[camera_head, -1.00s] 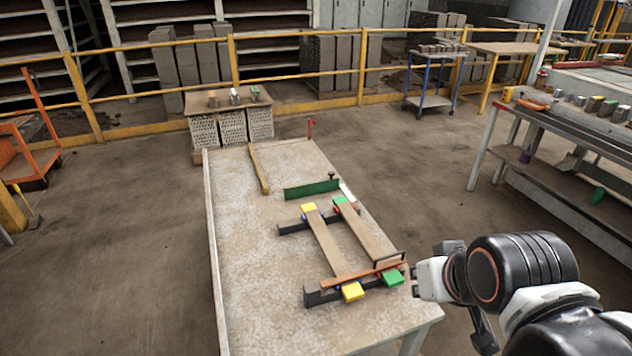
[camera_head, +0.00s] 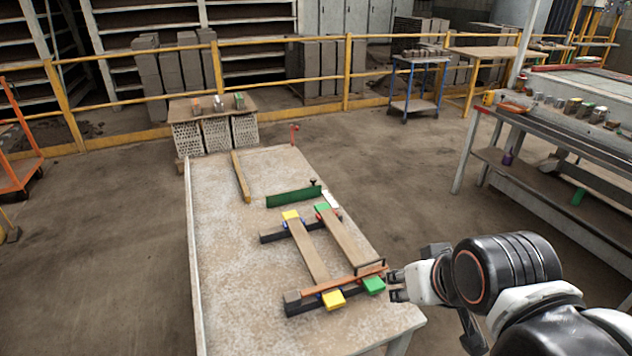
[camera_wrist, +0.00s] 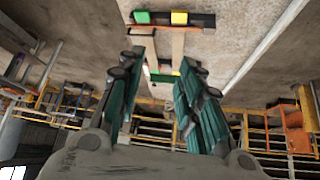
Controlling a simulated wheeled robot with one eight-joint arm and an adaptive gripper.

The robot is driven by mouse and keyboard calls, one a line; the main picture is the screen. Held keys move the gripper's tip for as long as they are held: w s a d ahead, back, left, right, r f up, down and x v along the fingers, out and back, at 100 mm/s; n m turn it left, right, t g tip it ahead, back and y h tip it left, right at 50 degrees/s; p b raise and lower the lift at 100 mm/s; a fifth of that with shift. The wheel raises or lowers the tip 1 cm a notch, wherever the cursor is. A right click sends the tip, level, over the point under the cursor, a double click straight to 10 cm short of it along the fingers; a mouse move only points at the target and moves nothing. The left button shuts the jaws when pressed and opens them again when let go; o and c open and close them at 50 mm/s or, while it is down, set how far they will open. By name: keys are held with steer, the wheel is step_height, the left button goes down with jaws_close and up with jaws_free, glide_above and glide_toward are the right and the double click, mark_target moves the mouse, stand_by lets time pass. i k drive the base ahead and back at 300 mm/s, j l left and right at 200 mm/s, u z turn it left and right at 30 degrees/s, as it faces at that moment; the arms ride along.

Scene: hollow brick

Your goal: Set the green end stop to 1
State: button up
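The green end stop (camera_head: 293,196) is a long green bar lying across the table, with a dark knob at its right end. A white strip (camera_head: 330,200) lies beside that end; any marks on it are too small to read. In the wrist view a green bar (camera_wrist: 164,78) shows between the fingers, beyond two boards. My gripper (camera_head: 396,286) is at the table's near right edge, beside a green block, well short of the end stop. In the wrist view my gripper (camera_wrist: 160,75) has its two fingers apart with nothing between them.
Two wooden boards (camera_head: 308,250) lie on dark crossbars between yellow and green blocks (camera_head: 374,285). An orange-brown bar (camera_head: 345,279) crosses their near ends. A wooden strip (camera_head: 241,177) lies farther back. The table's (camera_head: 222,285) left side is clear. A red post (camera_head: 294,133) stands at its far corner.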

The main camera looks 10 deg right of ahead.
mark_target(275, 199)
steer(key=i+l, duration=0.15)
steer(key=l, duration=0.25)
steer(key=i+l+u, duration=0.1)
steer(key=l, duration=0.25)
steer(key=i+l+u, duration=0.1)
steer(key=l, duration=0.3)
steer(key=i+l, duration=0.2)
steer(key=l, duration=0.25)
steer(key=i+l+u, duration=0.1)
steer(key=l, duration=0.3)
steer(key=i+l, duration=0.1)
steer(key=l, duration=0.3)
steer(key=i+l+u, duration=0.1)
steer(key=i+l, duration=0.25)
steer(key=i+l+u, duration=0.1)
steer(key=i+l, duration=0.2)
steer(key=l, duration=0.2)
steer(key=i+l+u, duration=0.1)
steer(key=i+l, duration=0.45)
steer(key=l, duration=0.35)
steer(key=i+u, duration=0.05)
